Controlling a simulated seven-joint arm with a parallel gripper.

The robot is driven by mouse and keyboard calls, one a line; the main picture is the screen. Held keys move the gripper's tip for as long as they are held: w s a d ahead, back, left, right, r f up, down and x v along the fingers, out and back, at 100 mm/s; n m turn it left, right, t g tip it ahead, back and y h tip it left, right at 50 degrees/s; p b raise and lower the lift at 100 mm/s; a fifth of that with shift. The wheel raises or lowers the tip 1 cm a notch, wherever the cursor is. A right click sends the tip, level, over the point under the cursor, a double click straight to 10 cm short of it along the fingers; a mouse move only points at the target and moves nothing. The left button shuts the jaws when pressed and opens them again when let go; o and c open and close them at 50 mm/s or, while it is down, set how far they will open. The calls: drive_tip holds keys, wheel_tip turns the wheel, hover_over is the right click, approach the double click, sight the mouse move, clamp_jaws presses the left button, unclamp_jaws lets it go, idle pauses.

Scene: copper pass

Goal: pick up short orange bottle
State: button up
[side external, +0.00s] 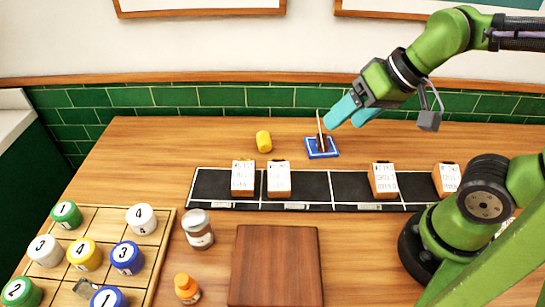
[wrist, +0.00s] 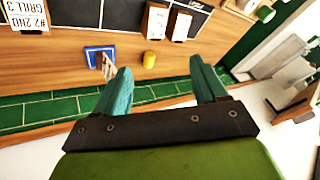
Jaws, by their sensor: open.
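The short orange bottle (side external: 187,289) stands upright on the wooden table at the front, with an orange cap and a pale label on its body. It does not show in the wrist view. My gripper (side external: 352,116) is open and empty, high over the back of the table, well behind and to the right of the bottle. In the wrist view my gripper's (wrist: 162,82) two teal fingers are spread wide with nothing between their tips.
A jar (side external: 198,230) stands close behind the bottle, a wooden board (side external: 275,265) lies to its right, and a tray of numbered pucks (side external: 160,225) to its left. A black strip (side external: 335,187) holds several ticket blocks. A yellow cylinder (side external: 264,141) and blue spike base (side external: 321,152) stand behind.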

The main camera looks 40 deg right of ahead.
drive_tip(key=w+a+f+g, duration=0.1)
drive_tip(key=w+a+g, duration=0.15)
drive_tip(key=a, duration=0.45)
drive_tip(key=m+g+y, duration=0.2)
drive_tip(key=m+g, duration=0.2)
drive_tip(key=m, duration=1.1)
approach(186, 276)
drive_tip(key=shift+t, duration=0.25)
drive_tip(key=x, duration=0.8)
drive_tip(key=shift+s+a+f, duration=0.1)
drive_tip(key=shift+s+a, duration=0.1)
drive_tip(key=shift+a, duration=0.15)
drive_tip(key=x, duration=0.4)
drive_tip(key=shift+d+f, duration=0.2)
drive_tip(key=shift+d, duration=0.05)
drive_tip(key=shift+a+f, duration=0.25)
drive_tip(key=shift+f, duration=0.3)
drive_tip(key=shift+c, duration=0.5)
